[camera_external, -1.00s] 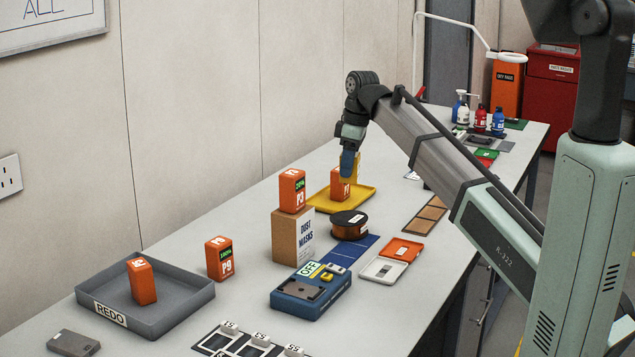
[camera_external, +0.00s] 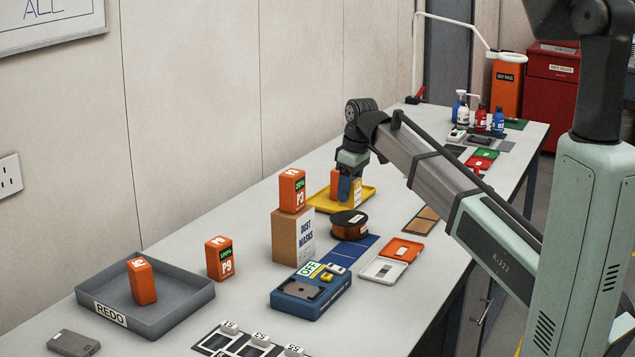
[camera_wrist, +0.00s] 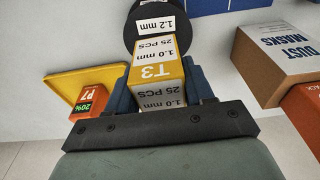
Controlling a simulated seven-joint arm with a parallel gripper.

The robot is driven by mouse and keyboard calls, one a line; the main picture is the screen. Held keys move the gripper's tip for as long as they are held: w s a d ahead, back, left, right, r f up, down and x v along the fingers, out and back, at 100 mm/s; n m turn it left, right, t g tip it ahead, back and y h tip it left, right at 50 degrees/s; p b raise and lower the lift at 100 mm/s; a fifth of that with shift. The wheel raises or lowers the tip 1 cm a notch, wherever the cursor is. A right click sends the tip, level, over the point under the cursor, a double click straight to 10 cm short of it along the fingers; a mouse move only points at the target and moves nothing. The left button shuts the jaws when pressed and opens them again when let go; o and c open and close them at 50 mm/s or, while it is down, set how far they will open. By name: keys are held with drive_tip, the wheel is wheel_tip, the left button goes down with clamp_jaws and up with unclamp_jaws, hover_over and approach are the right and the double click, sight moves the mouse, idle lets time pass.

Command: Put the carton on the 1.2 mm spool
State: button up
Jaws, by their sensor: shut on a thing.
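The carton (camera_wrist: 157,72) is a yellow and white box marked T3, 1.0 mm and 25 PCS. My gripper (camera_external: 346,196) is shut on it, with a blue finger on each side in the wrist view. In the external view the fingers hide most of the carton. The 1.2 mm spool (camera_external: 350,229) is black with copper-coloured wire and lies flat on the bench. My gripper is just above and behind it in the external view. In the wrist view the spool (camera_wrist: 133,32) shows beyond the carton's far end; I cannot tell whether they touch.
A yellow tray (camera_external: 371,192) with an orange P7 block (camera_wrist: 93,105) is close by. A dust masks box (camera_external: 291,236) bearing an orange P3 block (camera_external: 292,191) stands left of the spool. A blue mat (camera_external: 353,250) and an open orange-and-white case (camera_external: 400,250) lie in front.

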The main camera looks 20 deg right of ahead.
sight(356, 180)
drive_tip(key=shift+f, duration=1.7)
drive_tip(key=o, duration=1.1)
drive_tip(key=r, duration=0.4)
drive_tip(key=s+d+r, duration=0.1)
drive_tip(key=r, duration=0.7)
drive_tip(key=shift+s+d, duration=0.15)
